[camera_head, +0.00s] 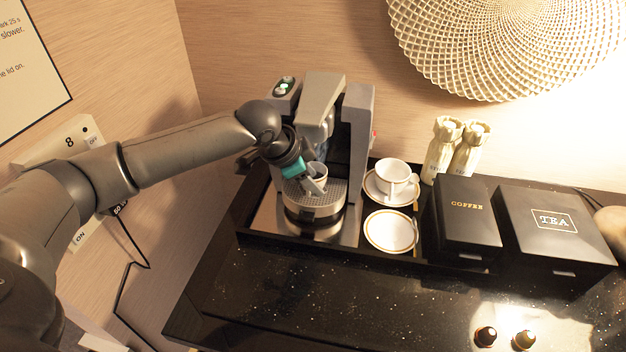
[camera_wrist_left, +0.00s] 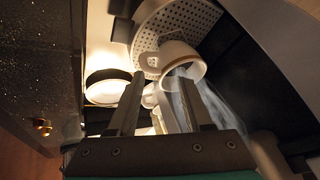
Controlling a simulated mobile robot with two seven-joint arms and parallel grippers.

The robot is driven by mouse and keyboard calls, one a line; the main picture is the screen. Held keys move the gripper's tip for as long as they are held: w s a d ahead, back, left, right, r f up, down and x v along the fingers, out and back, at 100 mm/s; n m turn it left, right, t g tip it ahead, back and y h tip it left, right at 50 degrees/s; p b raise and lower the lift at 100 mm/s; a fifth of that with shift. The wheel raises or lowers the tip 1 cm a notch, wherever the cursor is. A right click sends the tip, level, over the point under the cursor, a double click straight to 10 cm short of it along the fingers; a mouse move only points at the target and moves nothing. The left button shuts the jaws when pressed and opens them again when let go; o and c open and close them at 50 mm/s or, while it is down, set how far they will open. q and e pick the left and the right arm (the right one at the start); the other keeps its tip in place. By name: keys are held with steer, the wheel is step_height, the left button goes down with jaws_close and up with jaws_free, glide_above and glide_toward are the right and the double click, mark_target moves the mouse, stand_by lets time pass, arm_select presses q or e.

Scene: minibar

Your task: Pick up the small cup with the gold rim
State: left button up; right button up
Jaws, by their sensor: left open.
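A small white cup (camera_head: 317,170) with a thin gold rim stands on the drip tray of the coffee machine, under its spout, partly hidden by my left gripper. In the left wrist view the cup (camera_wrist_left: 174,58) lies just past the fingertips, its gold-edged rim facing the camera. My left gripper (camera_head: 316,187) reaches in from the left at the tray. Its two fingers (camera_wrist_left: 161,80) are apart with nothing clearly gripped between them. I cannot tell whether a finger touches the cup. My right gripper is not in view.
The coffee machine (camera_head: 357,125) rises close around the cup. To the right stand a larger white cup (camera_head: 395,174) on a saucer and a gold-rimmed plate (camera_head: 391,231). Black COFFEE (camera_head: 465,225) and TEA (camera_head: 560,240) boxes are farther right. The front counter (camera_head: 330,300) is mostly clear.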

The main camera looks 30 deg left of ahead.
arm_select(q)
steer(key=shift+x, duration=0.95)
jaws_close()
